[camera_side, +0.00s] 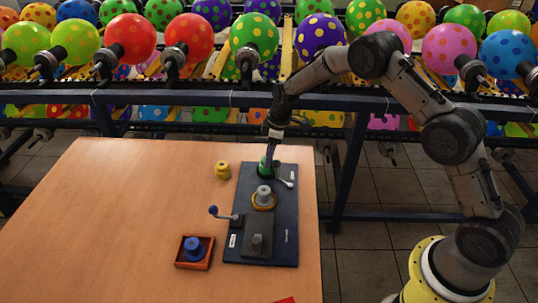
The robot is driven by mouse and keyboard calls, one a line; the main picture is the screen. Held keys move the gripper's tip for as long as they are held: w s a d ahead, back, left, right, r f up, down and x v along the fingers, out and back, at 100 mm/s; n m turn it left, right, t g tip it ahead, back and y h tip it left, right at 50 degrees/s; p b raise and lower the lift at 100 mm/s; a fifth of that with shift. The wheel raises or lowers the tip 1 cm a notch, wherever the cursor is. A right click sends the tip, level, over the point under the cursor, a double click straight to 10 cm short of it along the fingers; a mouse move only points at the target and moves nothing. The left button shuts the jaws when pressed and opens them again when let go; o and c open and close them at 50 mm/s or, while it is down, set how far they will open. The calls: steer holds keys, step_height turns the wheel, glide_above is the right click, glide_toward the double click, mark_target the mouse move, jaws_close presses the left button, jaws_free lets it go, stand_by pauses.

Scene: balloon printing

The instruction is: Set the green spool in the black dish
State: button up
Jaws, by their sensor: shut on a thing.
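The green spool (264,167) is at the far end of a dark board (281,225) on the table. My gripper (270,153) comes down from above and is shut on the green spool. The gripper covers part of the spool. A dark round shape, which looks like the black dish (267,177), shows around the foot of the spool. It is too small and dark to tell whether the spool rests in it or is held just above it.
A yellow spool (222,170) and a red tray (181,261) with a blue spool (193,248) stand left. The table's left is clear.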

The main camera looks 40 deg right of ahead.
steer(key=shift+f, duration=0.2)
steer(key=o, duration=1.2)
